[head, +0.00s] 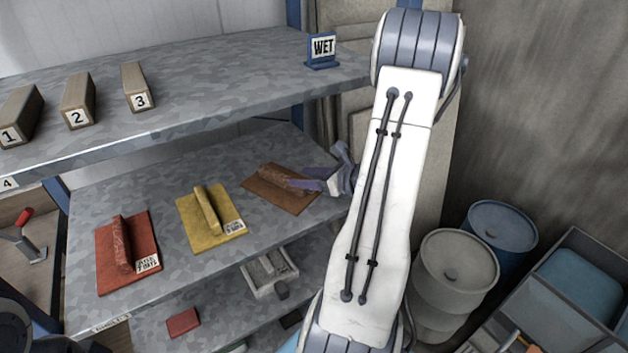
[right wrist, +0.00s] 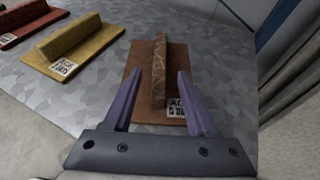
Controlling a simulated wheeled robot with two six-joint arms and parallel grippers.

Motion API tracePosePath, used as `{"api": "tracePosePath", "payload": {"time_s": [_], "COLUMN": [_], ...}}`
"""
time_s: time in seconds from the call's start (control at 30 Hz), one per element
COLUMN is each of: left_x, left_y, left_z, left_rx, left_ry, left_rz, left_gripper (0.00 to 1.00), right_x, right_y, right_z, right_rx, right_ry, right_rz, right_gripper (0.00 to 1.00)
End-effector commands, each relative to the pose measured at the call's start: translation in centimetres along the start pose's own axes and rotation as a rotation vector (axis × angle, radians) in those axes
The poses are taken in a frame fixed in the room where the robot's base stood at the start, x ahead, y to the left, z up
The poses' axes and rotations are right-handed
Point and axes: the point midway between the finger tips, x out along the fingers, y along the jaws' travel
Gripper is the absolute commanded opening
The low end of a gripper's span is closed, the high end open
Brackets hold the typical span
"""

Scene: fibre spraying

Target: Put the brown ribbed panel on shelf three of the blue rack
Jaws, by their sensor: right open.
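The brown ribbed panel (head: 274,197) lies flat on the middle grey shelf (head: 165,193) of the blue-framed rack, at its right end. My right gripper (head: 300,182) is open at the panel. In the right wrist view its two purple fingers (right wrist: 155,98) stand on either side of the upright rib of the brown panel (right wrist: 159,75), with gaps beside the rib. A label is on the panel's near right corner. My right arm hides the shelf's right end. My left gripper is not in view.
A yellow panel (head: 206,215) and a red panel (head: 122,257) lie left of the brown one. The upper shelf (head: 190,80) overhangs, with numbered blocks 1, 2 and 3 and a WET sign (head: 322,50). Drums (head: 455,270) stand at right.

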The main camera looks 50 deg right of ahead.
Motion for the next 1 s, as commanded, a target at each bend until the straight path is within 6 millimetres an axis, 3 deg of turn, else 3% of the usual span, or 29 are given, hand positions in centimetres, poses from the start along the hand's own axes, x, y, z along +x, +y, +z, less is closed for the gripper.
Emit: {"api": "tracePosePath", "payload": {"time_s": [0.1, 0.23, 0.47, 0.57, 0.67, 0.8, 0.9, 1.0], "left_x": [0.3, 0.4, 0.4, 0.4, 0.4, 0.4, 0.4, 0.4], "left_y": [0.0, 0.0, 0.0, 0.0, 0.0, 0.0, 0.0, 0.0], "left_z": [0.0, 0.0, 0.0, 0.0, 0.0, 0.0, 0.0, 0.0], "left_rx": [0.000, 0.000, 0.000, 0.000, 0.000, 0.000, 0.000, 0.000], "left_ry": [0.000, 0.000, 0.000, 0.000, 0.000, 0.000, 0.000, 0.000], "left_rz": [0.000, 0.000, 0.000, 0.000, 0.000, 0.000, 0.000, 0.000], "left_gripper": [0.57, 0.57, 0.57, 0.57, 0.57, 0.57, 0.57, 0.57], "right_x": [-1.9, -3.1, -3.4, -2.6, -0.7, 1.3, 0.6, -1.3], "right_y": [-0.1, 0.0, 0.1, 1.6, 6.1, 16.6, 23.9, 29.8], "right_z": [0.0, 0.0, 0.1, 0.7, 2.0, 3.5, 3.4, 2.6], "right_rx": [0.000, 0.001, -0.001, -0.044, -0.170, -0.485, -0.749, -1.025], "right_ry": [-0.001, -0.001, 0.000, 0.010, 0.039, 0.088, 0.106, 0.101], "right_rz": [-0.004, -0.001, 0.004, 0.056, 0.204, 0.546, 0.800, 1.039], "right_gripper": [0.57, 0.57, 0.57, 0.57, 0.57, 0.57, 0.57, 0.57]}}
